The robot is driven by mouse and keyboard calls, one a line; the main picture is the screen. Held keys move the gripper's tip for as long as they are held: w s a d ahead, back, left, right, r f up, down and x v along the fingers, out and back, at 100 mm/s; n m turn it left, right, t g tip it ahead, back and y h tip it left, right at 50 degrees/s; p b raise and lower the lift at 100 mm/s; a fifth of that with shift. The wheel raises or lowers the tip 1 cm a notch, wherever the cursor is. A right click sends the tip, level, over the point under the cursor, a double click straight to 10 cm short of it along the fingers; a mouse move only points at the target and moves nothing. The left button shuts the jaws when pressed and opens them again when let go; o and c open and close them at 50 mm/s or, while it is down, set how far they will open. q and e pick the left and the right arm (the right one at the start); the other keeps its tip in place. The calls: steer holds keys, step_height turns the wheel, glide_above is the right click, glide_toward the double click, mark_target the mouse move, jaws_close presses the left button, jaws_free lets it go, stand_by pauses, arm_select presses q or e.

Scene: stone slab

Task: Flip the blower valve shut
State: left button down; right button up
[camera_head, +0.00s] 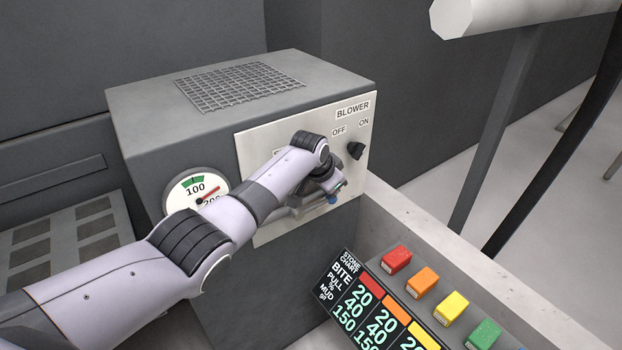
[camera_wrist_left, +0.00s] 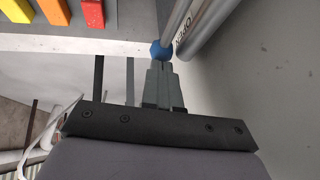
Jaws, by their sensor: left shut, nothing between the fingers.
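A pale panel (camera_head: 255,150) on the front of a grey box is labelled BLOWER, with OFF and ON above a black knob (camera_head: 355,150). Below it, a metal valve lever (camera_head: 291,211) ends in a blue ball (camera_head: 332,200), partly hidden by my left arm. My left gripper (camera_head: 334,188) is at the ball end of the lever. In the left wrist view, its closed, empty fingers (camera_wrist_left: 158,66) point at the blue ball (camera_wrist_left: 161,50), their tips at or just short of it. Contact is unclear. Beside the metal bars (camera_wrist_left: 190,30) there, the word OPEN shows. My right gripper is not in view.
A round gauge (camera_head: 195,190) is on the box's left, beside my arm. A white roll on a post (camera_head: 500,15) stands at upper right.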

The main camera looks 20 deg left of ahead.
arm_select(q)
steer(key=shift+s+d+f, duration=0.1)
steer(key=shift+f, duration=0.15)
steer(key=shift+r+p, duration=0.4)
steer(key=shift+p, duration=0.15)
steer(key=s+r+p, duration=0.3)
steer(key=r+p, duration=0.1)
steer(key=r, duration=0.9)
steer(key=shift+s+d, duration=0.15)
steer(key=shift+s, duration=0.1)
